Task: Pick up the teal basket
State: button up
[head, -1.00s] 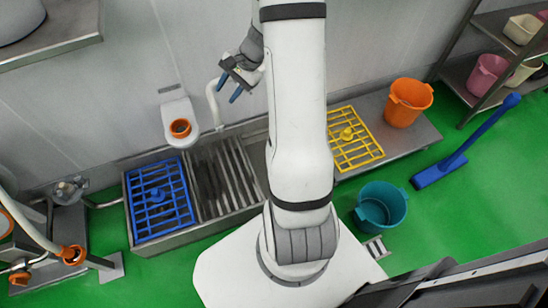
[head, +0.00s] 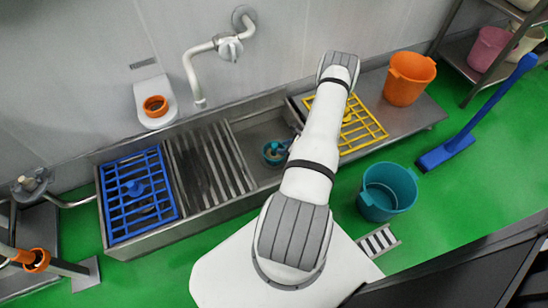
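A small round teal basket (head: 268,158) with something tan-coloured in it sits in the open sink basin, just left of my arm. Its right side is close to my arm, and some of it may be hidden. My gripper (head: 291,143) is mostly hidden behind my arm; only a small dark part shows at the right edge of the teal basket. I cannot tell whether its fingers touch the basket, or whether they are open or shut. A larger teal bucket (head: 388,190) stands upright on the green floor to the right.
Blue (head: 138,190) and yellow (head: 352,122) grates lie left and right of the basin. An orange bucket (head: 409,78) stands on the bench. A white tap (head: 198,75) hangs over the sink. An orange basket (head: 155,106) sits in a white wall fixture. A blue squeegee (head: 450,148) leans at right.

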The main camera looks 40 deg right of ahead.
aim_at(274, 149)
jog(key=b+x, duration=0.1)
jog(key=x, duration=0.3)
jog(key=b+x, duration=0.2)
jog(key=x, duration=0.2)
jog(key=shift+s+d, duration=0.1)
jog(key=shift+d, duration=0.15)
jog(key=shift+c, duration=0.4)
grip_shut()
